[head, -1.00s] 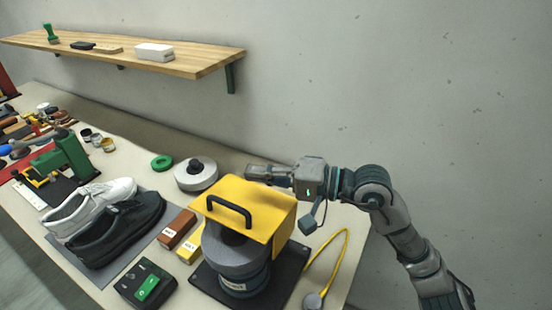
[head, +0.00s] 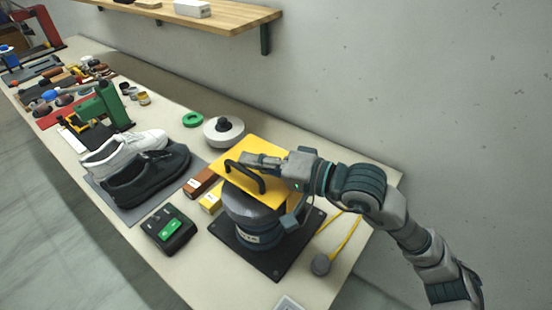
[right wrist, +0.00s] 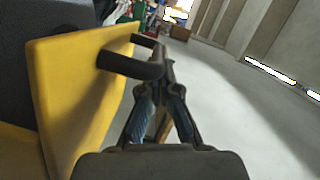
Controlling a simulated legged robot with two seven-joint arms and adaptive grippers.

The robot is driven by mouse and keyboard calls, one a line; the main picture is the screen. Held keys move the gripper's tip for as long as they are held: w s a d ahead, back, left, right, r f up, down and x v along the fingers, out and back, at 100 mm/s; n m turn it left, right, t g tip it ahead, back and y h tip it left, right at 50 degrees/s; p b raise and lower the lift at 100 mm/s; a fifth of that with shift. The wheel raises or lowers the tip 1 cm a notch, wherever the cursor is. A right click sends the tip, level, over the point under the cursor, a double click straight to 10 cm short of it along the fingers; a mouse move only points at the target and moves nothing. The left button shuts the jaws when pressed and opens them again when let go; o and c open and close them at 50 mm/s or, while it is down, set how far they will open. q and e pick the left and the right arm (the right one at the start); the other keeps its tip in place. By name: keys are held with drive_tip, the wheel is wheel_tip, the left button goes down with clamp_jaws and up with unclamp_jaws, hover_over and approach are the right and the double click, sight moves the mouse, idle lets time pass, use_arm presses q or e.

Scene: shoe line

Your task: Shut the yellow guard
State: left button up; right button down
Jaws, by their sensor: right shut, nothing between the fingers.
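The yellow guard (head: 274,190) is a panel with a black handle (head: 245,176). It lies tilted over the grey grinding machine (head: 258,229), whose round body shows below its front edge. My right gripper (head: 248,159) is shut and empty, above the panel just behind the handle; whether it touches the handle I cannot tell. In the right wrist view the yellow guard (right wrist: 85,90) fills the left side. The black handle (right wrist: 128,66) stands out from it, left of the shut fingertips (right wrist: 166,72). My left gripper is out of view.
A black box with a green button (head: 170,228) stands at the front. A dark shoe (head: 147,174) and a white shoe lie to the left. Two blocks sit beside the machine, a white disc (head: 224,132) behind. A yellow cord (head: 340,236) runs at right.

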drive_tip(key=shift+s+a+f, duration=0.1)
drive_tip(key=shift+a+f, duration=0.05)
drive_tip(key=shift+a, duration=0.8)
drive_tip(key=shift+d+f, duration=0.1)
drive_tip(key=shift+d, duration=0.4)
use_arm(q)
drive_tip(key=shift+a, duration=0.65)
use_arm(e)
drive_tip(key=v, duration=1.1)
drive_tip(key=shift+d, duration=0.35)
